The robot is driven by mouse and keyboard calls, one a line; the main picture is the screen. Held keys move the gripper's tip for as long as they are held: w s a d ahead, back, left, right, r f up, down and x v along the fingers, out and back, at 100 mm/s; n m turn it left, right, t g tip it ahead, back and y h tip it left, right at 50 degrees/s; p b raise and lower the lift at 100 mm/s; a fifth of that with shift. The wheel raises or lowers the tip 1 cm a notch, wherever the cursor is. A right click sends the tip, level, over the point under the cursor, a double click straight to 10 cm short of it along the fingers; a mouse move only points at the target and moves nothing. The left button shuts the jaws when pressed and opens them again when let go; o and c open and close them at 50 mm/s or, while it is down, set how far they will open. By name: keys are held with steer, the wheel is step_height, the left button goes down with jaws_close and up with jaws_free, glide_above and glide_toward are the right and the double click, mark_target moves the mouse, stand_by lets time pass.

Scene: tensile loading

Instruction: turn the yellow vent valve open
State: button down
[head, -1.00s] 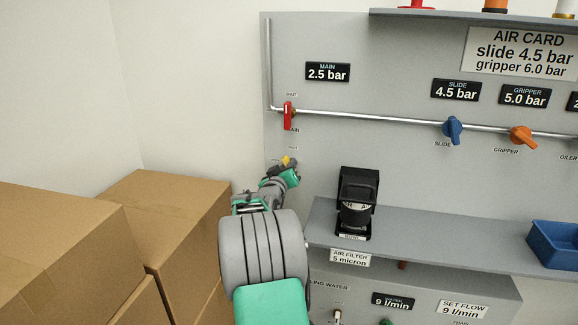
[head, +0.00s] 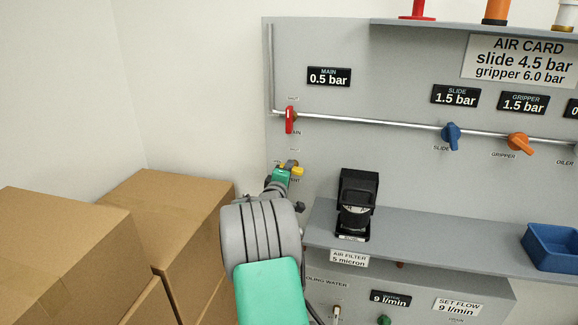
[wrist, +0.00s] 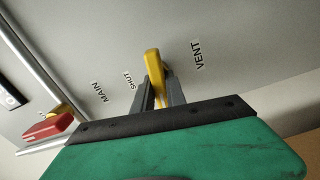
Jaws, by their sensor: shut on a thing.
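The yellow vent valve handle (wrist: 153,64) stands between the two dark fingers of my gripper (wrist: 160,92) in the wrist view. The gripper is shut on it. The VENT label is to its right and SHUT to its left in that view. In the head view the yellow handle (head: 297,171) shows at the grey panel's left part, below the red main valve, pointing to the right. My gripper (head: 284,175) is against it there, and its fingers are hard to make out. The handle's pivot is partly hidden.
The red main valve (head: 290,119) is close above, on the pipe. Blue (head: 451,137) and orange (head: 518,142) valves lie further right. The MAIN display (head: 329,76) reads 0.5 bar. A black device (head: 357,205) stands on the shelf to the right; cardboard boxes (head: 165,215) are at left.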

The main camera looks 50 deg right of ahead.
steer(key=shift+f+n+p, duration=0.1)
steer(key=shift+n+p, duration=0.3)
steer(key=shift+n, duration=0.4)
steer(key=c, duration=1.4)
jaws_free()
steer(key=shift+o, duration=0.2)
steer(key=v, duration=0.7)
steer(key=shift+s+a, duration=0.2)
steer(key=shift+a, duration=0.2)
